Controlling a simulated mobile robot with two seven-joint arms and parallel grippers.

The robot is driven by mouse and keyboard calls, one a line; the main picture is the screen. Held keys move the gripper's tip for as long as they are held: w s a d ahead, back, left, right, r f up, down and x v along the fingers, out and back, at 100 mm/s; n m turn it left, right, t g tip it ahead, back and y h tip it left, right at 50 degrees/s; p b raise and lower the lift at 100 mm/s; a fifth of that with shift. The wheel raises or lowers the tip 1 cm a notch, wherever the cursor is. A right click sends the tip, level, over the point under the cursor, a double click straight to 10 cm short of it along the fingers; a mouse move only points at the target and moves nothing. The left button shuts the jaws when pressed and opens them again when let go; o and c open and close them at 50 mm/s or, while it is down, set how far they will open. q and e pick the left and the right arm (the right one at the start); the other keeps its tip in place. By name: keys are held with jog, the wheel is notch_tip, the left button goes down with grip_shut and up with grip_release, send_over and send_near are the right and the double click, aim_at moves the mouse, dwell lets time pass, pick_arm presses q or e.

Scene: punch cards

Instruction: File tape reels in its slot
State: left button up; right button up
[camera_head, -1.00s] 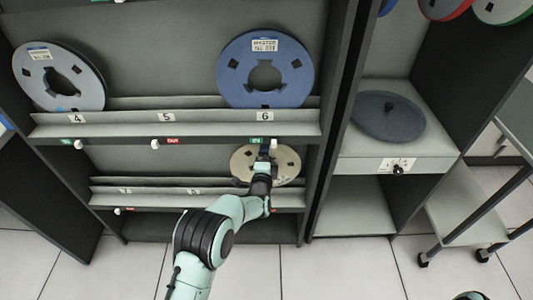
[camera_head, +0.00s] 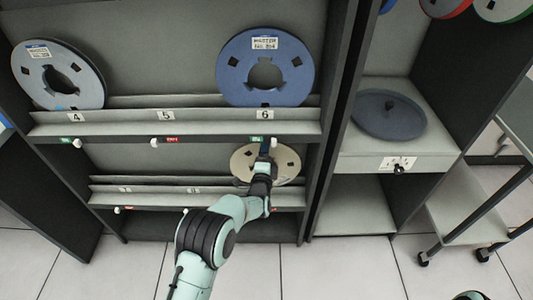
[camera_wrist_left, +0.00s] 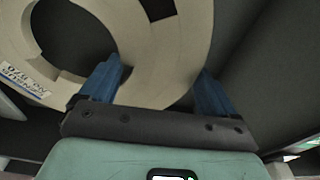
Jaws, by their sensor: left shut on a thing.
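A beige tape reel (camera_head: 246,166) stands upright at the right end of the lower rack shelf, partly hidden by my arm. My left gripper (camera_head: 264,148) is on it, shut on the reel. In the left wrist view the beige reel (camera_wrist_left: 185,50) passes between the two blue fingers of my left gripper (camera_wrist_left: 158,88), and a white label shows on its left side. A blue reel (camera_head: 232,77) stands in slot 6 of the upper shelf, and a grey reel (camera_head: 90,90) stands in slot 4. Slot 5 (camera_head: 166,115) holds no reel. My right gripper is not in view.
A dark disc (camera_head: 389,120) with a central knob lies on the counter at the right, above a switch plate (camera_head: 397,164). A dark upright divider (camera_head: 340,90) separates rack and counter. A cart (camera_head: 480,205) stands at the far right. The lower shelf's left part is free.

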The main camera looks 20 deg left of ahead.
pick_arm(q)
jog(key=shift+f+b, duration=0.75)
jog(key=shift+f, duration=0.5)
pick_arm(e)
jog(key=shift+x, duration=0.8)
pick_arm(q)
jog(key=o, duration=1.7)
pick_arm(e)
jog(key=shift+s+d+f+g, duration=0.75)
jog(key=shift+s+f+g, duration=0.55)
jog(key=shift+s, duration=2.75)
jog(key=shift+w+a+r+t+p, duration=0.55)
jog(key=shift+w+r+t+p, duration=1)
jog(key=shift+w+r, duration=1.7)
pick_arm(q)
jog(key=shift+o, duration=0.2)
jog(key=s+d+p, duration=0.3)
jog(key=s+p, duration=0.1)
jog(key=s, duration=0.7)
jog(key=shift+s+d, duration=0.15)
jog(key=shift+s, duration=0.15)
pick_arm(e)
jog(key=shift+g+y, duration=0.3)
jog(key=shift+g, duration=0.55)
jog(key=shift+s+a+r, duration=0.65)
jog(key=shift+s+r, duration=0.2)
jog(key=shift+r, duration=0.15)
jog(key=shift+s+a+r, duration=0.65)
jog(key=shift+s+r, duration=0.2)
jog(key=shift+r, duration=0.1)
